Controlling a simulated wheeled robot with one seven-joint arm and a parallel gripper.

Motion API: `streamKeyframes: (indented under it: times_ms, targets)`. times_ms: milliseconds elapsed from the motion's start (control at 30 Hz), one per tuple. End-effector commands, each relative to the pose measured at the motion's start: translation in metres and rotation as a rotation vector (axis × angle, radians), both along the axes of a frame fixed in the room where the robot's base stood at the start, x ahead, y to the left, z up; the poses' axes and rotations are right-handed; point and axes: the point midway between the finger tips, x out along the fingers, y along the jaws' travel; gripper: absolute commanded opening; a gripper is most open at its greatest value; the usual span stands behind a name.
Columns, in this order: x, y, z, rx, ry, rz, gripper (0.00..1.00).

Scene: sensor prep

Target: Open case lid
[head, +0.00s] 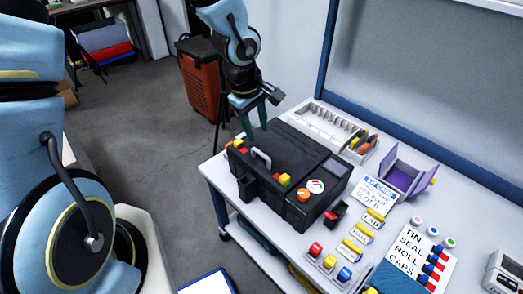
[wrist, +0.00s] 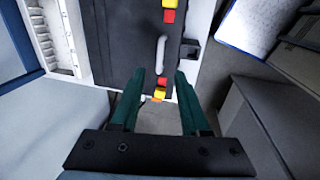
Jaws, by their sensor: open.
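The black case (head: 292,166) lies on the white table with its lid closed. A pale handle (head: 261,158) stands on its front side, with red and yellow latches (head: 284,180) to either side of it. The case (wrist: 122,45), the handle (wrist: 162,52) and yellow and red latches (wrist: 168,14) also show in the wrist view. My gripper (head: 254,125) is over the far left end of the case. In the wrist view my gripper (wrist: 164,78) is open, its two green fingers apart on either side of the near latch (wrist: 161,88). Contact cannot be told.
A white parts tray (head: 322,125) stands behind the case and a purple open box (head: 402,177) to its right. Labels, colored caps and a sign (head: 420,260) fill the table's right side. An orange bin (head: 203,78) stands on the floor beyond.

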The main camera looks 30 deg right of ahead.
Motion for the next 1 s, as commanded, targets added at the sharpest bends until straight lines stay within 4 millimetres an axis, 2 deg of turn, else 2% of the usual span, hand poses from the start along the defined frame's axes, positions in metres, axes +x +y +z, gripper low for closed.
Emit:
streamKeyframes:
  times_ms: [33, 300, 500, 900, 1000]
  targets:
    - [-0.001, -0.002, -0.011, 0.002, 0.003, -0.005, 0.46]
    - [0.001, -0.011, -0.061, 0.004, 0.002, -0.004, 0.46]
    - [0.004, -0.016, -0.084, 0.001, -0.001, -0.004, 0.46]
    - [0.005, -0.017, -0.091, 0.000, 0.000, -0.001, 0.46]
    - [0.005, -0.017, -0.091, 0.001, 0.000, -0.001, 0.37]
